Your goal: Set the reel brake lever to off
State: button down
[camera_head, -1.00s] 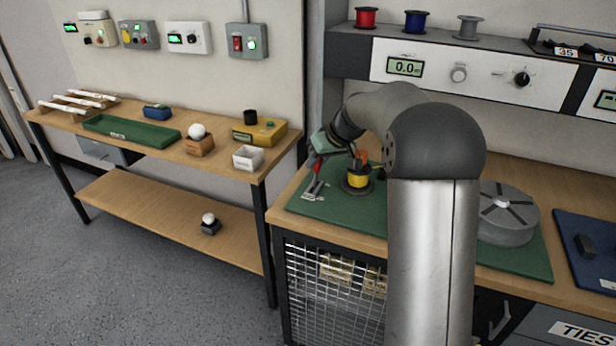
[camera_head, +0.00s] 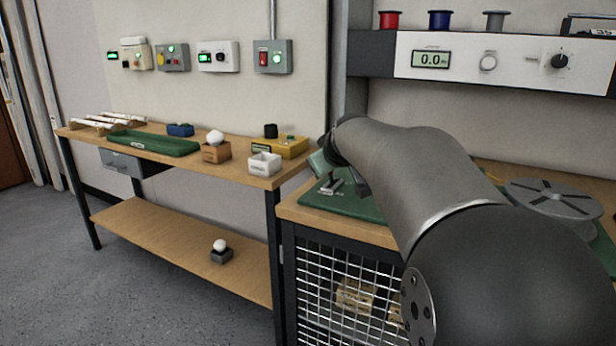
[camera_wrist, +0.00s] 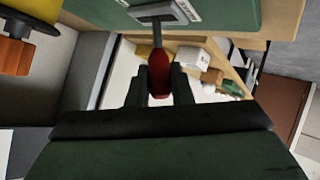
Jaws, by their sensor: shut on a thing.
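The reel brake lever has a red handle (camera_wrist: 159,72) on a grey stem, which rises from a grey base plate (camera_wrist: 160,12) on the green mat. In the wrist view my gripper (camera_wrist: 160,88) has a dark finger on each side of the red handle and is shut on it. In the head view the lever's base (camera_head: 331,186) shows near the left end of the mat (camera_head: 350,203). My arm hides the fingers and the red handle there. The lettering on the plate is too cut off to read.
A yellow reel with an orange part (camera_wrist: 14,56) is close by at the upper left of the wrist view. A grey disc-shaped reel (camera_head: 555,205) lies right of my arm. A side bench (camera_head: 245,177) with small boxes stands to the left.

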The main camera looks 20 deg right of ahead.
jog(key=shift+a+f, duration=0.1)
dwell(0.4)
jog(key=c, duration=1.3)
grip_release()
jog(key=shift+s, duration=0.1)
jog(key=p+v, duration=0.2)
jog(key=v, duration=1)
